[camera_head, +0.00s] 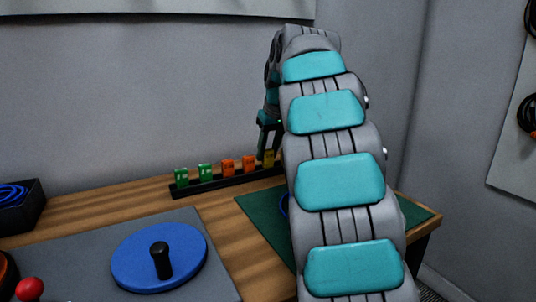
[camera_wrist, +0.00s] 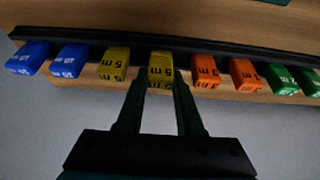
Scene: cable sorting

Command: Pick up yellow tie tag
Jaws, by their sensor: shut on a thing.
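Two yellow tie tags marked "5 m" stand side by side in the black rack (camera_wrist: 225,52) in the wrist view. My gripper (camera_wrist: 160,86) is shut on the right-hand yellow tie tag (camera_wrist: 160,67), with one finger on each side of it. This tag is still in line with the row at the rack. The other yellow tie tag (camera_wrist: 114,63) stands free to the left. In the head view, one yellow tag (camera_head: 268,158) shows at the right of the visible row, below my gripper's fingers, and my arm hides the tags beyond it.
In the wrist view, orange tags (camera_wrist: 205,70) and green tags (camera_wrist: 283,80) stand to the right, blue tags (camera_wrist: 68,61) to the left. In the head view, a blue disc with a black knob (camera_head: 190,262) lies on a grey mat (camera_head: 85,268). A black bin (camera_head: 35,214) stands left.

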